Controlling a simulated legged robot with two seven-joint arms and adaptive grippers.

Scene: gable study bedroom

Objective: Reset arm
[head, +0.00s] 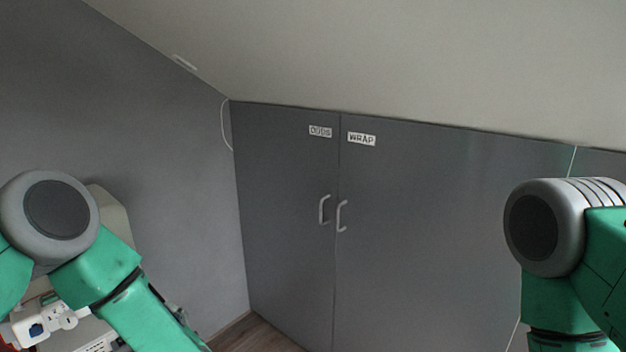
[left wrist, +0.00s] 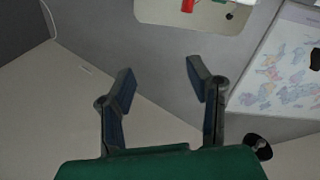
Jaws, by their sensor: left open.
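My left gripper (left wrist: 160,88) is open and empty in the left wrist view, with its two dark fingers well apart and nothing between them. My left arm (head: 112,285) comes in at the lower left of the head view, and its gripper is out of that picture. My right arm (head: 565,262) stands at the right edge of the head view, bent downward. My right gripper is in neither view.
A grey cupboard (head: 430,220) with two pale handles stands ahead under the sloped ceiling (head: 400,55). Its labels read "ODDS" (head: 320,131) and "WRAP" (head: 361,139). A map-like poster (left wrist: 280,75) shows in the left wrist view.

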